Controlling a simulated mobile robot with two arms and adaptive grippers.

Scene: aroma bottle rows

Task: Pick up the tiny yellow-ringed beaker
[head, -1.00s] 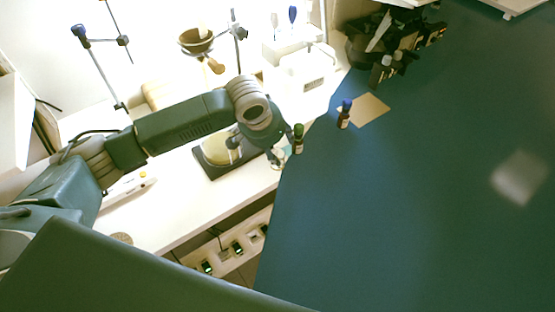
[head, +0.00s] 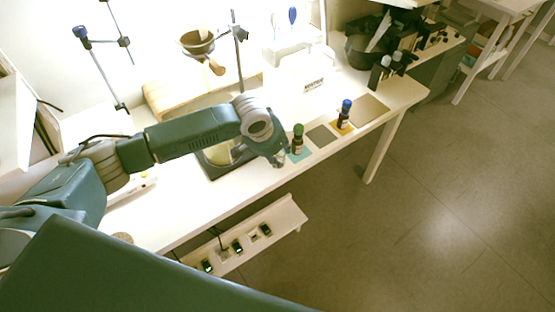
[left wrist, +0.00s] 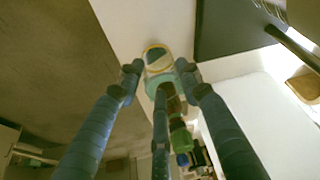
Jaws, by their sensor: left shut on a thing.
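The tiny beaker with a yellow ring (left wrist: 157,50) shows in the left wrist view as a small clear vessel between the fingertips. My left gripper (left wrist: 158,78) is shut on it, with fingers on both sides and a third finger in the middle. In the head view my left gripper (head: 279,160) is at the front edge of the bench, just left of the green-capped bottle (head: 298,140). The beaker cannot be made out in the head view. My right gripper is not in view.
A blue-capped bottle (head: 345,113) stands on a yellow mat to the right. A dark grey mat (head: 321,136) between the bottles is bare, as is a tan mat (head: 369,111). A microscope-like black device (head: 372,45) stands behind. Open floor (head: 440,210) lies right of the bench.

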